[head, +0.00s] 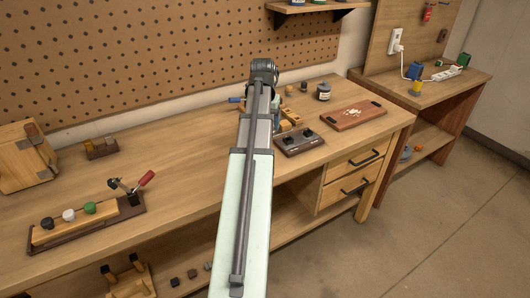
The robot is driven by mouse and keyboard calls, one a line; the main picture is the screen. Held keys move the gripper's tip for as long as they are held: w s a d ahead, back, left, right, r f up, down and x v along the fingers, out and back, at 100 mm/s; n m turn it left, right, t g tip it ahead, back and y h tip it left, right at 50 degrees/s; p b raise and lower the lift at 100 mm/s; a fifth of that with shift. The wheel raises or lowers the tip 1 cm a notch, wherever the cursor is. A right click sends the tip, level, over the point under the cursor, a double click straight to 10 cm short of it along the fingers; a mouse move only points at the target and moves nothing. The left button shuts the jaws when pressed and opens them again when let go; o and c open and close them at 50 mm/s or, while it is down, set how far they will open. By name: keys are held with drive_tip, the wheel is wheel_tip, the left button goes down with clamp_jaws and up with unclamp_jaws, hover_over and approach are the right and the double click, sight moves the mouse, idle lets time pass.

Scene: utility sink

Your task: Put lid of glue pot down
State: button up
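A small dark jar with a pale label (323,92) stands upright at the back right of the workbench; it may be the glue pot. Its top looks dark, and I cannot tell whether that is a lid. No separate lid can be made out. My arm reaches away over the bench and covers its middle part. My gripper is not visible, hidden behind the arm, so I cannot see whether it holds anything.
A blue-handled thing (236,99) is partly hidden. At left are a toggle-clamp fixture (130,193) and a wooden box (25,158). The bench's left middle is clear.

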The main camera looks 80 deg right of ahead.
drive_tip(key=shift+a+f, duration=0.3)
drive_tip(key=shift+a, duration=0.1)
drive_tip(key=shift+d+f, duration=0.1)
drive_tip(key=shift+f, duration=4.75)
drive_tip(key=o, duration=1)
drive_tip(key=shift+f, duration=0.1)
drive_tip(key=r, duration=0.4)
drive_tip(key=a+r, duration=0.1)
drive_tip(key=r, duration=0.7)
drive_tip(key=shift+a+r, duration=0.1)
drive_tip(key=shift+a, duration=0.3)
